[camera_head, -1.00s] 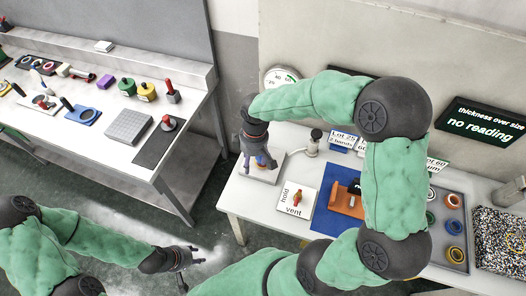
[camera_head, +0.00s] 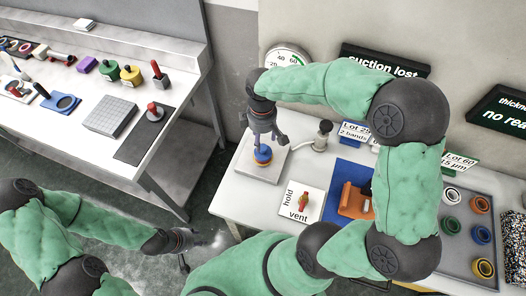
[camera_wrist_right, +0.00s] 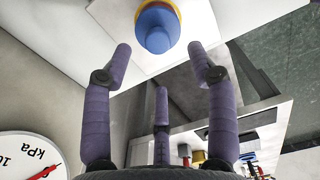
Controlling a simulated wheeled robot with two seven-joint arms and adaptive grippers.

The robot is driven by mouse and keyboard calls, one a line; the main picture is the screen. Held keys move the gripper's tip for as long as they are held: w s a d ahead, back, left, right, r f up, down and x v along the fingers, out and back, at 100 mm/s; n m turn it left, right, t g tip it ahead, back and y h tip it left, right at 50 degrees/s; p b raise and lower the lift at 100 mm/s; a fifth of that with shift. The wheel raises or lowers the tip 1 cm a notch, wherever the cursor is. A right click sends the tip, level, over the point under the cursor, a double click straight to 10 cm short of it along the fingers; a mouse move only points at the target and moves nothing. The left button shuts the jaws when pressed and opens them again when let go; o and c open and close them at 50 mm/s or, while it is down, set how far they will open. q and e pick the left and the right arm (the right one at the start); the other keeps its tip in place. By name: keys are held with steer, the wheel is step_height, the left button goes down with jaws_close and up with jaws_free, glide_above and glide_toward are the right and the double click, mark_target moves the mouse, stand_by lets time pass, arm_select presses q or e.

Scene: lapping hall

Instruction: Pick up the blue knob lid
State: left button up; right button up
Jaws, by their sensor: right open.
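The blue knob lid (camera_head: 262,153) sits on the white square plate (camera_head: 247,166) at the left end of the right table, with orange below its blue top. In the right wrist view the blue lid (camera_wrist_right: 157,28) is at the top centre, with yellow and red edges around it. My right gripper (camera_head: 264,130) is just above the lid, pointing down. In the wrist view its fingers (camera_wrist_right: 160,50) are spread and empty, apart from the lid. My left gripper (camera_head: 190,254) is low at the left, away from both tables, with its fingers apart and nothing visible between them.
A small pump-like fitting (camera_head: 322,134) and a round gauge (camera_head: 287,60) stand behind. The sign (camera_head: 384,62) reads "suction lost". An orange block (camera_head: 353,203) and ring tray (camera_head: 455,232) are right.

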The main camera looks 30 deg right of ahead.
mark_target(263, 147)
steer(key=shift+f, duration=0.95)
steer(key=f+b, duration=0.2)
steer(key=f, duration=0.3)
steer(key=shift+d, duration=0.2)
jaws_close()
